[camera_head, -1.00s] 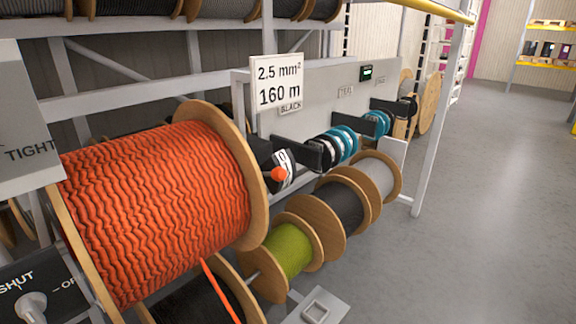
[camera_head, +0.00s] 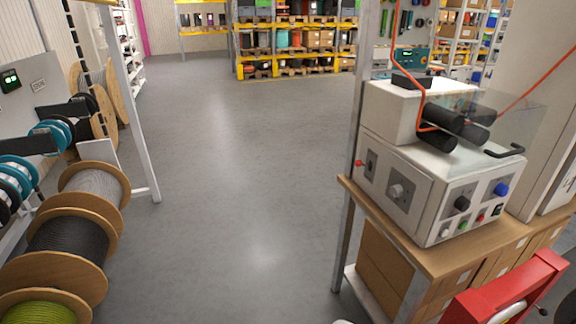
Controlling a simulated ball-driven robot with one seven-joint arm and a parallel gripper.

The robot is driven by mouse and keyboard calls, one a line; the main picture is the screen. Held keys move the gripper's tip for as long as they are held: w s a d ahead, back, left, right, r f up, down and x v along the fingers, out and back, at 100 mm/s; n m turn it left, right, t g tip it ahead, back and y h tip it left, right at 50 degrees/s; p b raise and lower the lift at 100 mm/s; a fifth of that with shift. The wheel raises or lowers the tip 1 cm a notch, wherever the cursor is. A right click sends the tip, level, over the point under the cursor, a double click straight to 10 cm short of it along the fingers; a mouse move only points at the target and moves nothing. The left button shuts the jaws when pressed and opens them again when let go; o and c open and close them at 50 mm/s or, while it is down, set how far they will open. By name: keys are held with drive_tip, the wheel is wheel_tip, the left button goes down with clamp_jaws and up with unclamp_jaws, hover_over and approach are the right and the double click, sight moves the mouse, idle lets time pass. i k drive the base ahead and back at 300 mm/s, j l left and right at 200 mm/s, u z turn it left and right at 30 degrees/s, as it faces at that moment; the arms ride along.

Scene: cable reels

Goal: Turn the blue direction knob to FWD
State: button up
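The blue direction knob (camera_head: 501,189) is on the front panel of a white machine (camera_head: 411,203) at the right of the head view. It is small, and its pointer and the labels around it are too small to read. A black knob (camera_head: 462,203) sits to its left on the same panel, with small coloured buttons below. The machine stands on a wooden-topped bench (camera_head: 425,262) and has black rollers on top with an orange cable through them. My gripper is not in view.
Wooden cable reels (camera_head: 52,256) stand along the left side. A grey post (camera_head: 352,130) rises at the bench's left end. A red object (camera_head: 506,290) is at the lower right. The grey floor (camera_head: 235,180) between reels and bench is clear. Stocked shelves (camera_head: 295,40) stand at the back.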

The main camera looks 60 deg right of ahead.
sight(502, 190)
drive_tip(key=l+z, duration=0.1)
drive_tip(key=z, duration=2.15)
